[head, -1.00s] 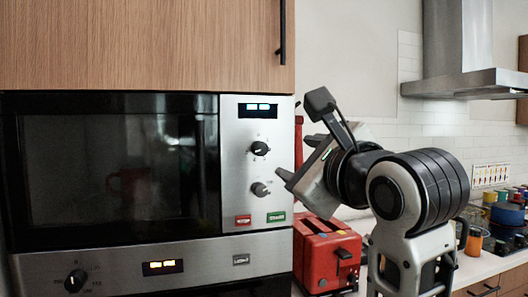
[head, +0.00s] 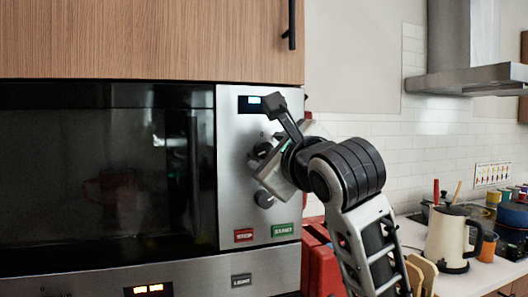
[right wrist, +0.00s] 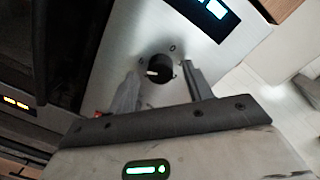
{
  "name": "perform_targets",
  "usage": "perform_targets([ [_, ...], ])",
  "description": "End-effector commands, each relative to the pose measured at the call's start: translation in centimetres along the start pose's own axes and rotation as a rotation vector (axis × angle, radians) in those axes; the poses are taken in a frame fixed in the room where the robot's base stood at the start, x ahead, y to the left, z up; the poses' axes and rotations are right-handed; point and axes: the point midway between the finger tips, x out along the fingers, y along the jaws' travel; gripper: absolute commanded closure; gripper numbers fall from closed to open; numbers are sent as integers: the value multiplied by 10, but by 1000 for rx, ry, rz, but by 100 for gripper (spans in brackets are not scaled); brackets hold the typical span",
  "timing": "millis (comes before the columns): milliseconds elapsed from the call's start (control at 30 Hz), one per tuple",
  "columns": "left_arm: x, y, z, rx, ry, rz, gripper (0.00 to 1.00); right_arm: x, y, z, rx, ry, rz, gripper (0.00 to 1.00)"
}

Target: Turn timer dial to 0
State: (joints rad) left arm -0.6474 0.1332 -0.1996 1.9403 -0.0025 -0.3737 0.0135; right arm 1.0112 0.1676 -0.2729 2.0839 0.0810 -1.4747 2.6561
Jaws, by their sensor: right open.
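The upper black dial (head: 262,150) is on the microwave's steel control panel (head: 232,130), partly covered by my right gripper (head: 257,163). In the right wrist view the black dial (right wrist: 158,69) has a white pointer aimed left in the picture, and a small 0 mark sits above its upper right. My right gripper (right wrist: 160,88) is open, with one finger on each side of the dial. I cannot tell whether the fingers touch it. My left gripper is not in view.
A lit display (right wrist: 214,12) is above the dial. A red toaster (head: 320,262) stands beneath my right arm; a kettle (head: 447,240) is farther right.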

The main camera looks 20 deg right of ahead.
Motion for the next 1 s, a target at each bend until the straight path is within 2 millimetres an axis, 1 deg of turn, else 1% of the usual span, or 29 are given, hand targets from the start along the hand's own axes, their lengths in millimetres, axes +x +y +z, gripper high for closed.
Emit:
perform_targets([
  [200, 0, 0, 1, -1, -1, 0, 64, 0, 0, 0, 0, 0, 0, 49],
  [267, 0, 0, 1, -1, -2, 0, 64, 0, 0, 0, 0, 0, 0, 66],
  [300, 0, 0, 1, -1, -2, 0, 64, 0, 0, 0, 0, 0, 0, 77],
  [367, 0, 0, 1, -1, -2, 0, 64, 0, 0, 0, 0, 0, 0, 94],
  [733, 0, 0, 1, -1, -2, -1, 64, 0, 0, 0, -36, 2, 2, 94],
  [867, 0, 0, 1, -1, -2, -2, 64, 0, 0, 0, -97, 4, 5, 94],
  [1000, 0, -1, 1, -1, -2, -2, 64, 0, 0, 0, -196, 7, 10, 94],
])
